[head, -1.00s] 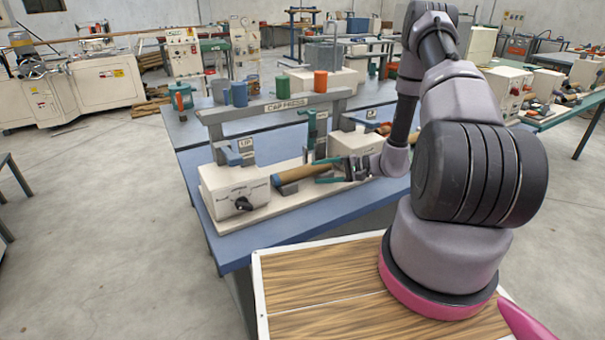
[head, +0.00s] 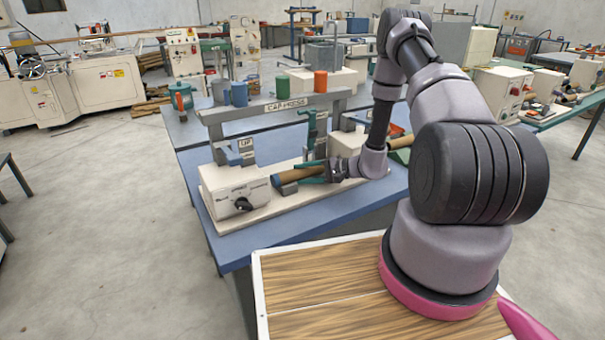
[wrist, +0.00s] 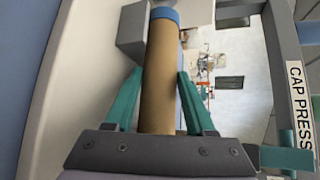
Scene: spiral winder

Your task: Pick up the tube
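The tube (head: 298,174) is brown cardboard with a blue end. It lies along the cap press (head: 285,105), its left end by the white control box. In the wrist view the tube (wrist: 160,80) runs up between my fingers, its blue cap near a grey block. My gripper (head: 304,173) has its two teal fingers on either side of the tube. In the wrist view my gripper (wrist: 160,72) is open around the tube, with a narrow gap at the left finger; contact on the right is hard to tell.
The white control box (head: 233,190) with a dial stands at the left of the press base. A grey crossbar and a green press post (head: 312,130) rise close behind my gripper. The blue table front (head: 310,215) is clear.

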